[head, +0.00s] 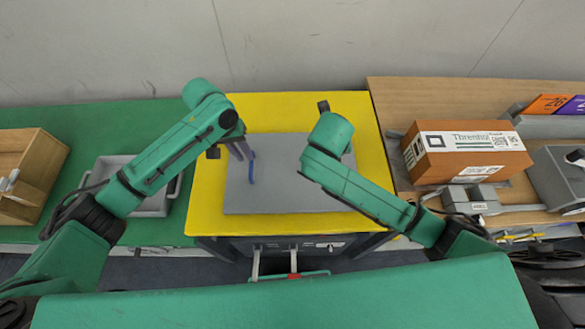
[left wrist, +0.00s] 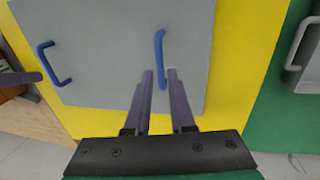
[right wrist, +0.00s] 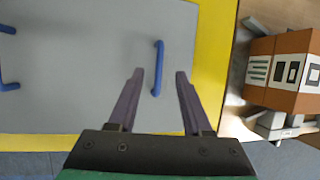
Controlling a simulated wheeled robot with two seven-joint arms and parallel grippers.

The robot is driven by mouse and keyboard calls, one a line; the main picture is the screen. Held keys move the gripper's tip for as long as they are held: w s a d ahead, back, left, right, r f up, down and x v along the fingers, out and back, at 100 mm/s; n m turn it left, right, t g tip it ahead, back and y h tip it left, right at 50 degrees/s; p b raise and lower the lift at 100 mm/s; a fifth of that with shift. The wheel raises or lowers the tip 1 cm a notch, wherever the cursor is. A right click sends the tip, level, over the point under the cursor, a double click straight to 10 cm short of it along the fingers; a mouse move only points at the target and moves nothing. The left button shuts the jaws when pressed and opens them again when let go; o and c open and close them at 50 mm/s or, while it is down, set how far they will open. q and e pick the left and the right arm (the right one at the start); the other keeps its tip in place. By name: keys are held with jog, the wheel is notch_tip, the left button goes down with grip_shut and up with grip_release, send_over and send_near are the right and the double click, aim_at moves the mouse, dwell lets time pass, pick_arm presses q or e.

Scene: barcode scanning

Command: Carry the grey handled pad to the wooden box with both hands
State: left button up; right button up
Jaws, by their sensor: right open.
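The grey pad (head: 290,195) lies flat on the yellow table (head: 205,200), with blue handles near its left and right sides. The left handle (head: 251,167) shows in the head view. My left gripper (head: 243,150) is at it, open; in the left wrist view the fingers (left wrist: 159,73) straddle the lower end of this handle (left wrist: 159,45) with gaps. My right gripper (right wrist: 159,72) is open, with the right handle (right wrist: 157,68) between its fingertips, apart from both; the arm hides this in the head view. The wooden box (head: 35,165) stands at the far left.
A grey tray (head: 152,205) sits on the green table (head: 95,120) between the wooden box and the pad. A brown carton (head: 465,155) and grey devices crowd the wooden table (head: 430,92) on the right. A wall (head: 300,45) closes the back.

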aim_at(251, 165)
pick_arm(q)
jog(key=f, duration=0.3)
jog(key=d+f, duration=0.1)
jog(key=f, duration=0.2)
jog(key=shift+d+f, duration=0.15)
jog(key=shift+f, duration=0.2)
pick_arm(e)
jog(key=x, duration=0.6)
jog(key=shift+w+f, duration=0.15)
jog(key=shift+f, duration=0.2)
pick_arm(q)
jog(key=shift+s, duration=0.15)
jog(key=c, duration=0.3)
pick_arm(e)
jog(key=c, duration=0.3)
pick_arm(q)
grip_shut()
pick_arm(e)
grip_shut()
pick_arm(q)
jog(key=shift+r, duration=0.1)
pick_arm(e)
jog(key=shift+d, duration=0.1)
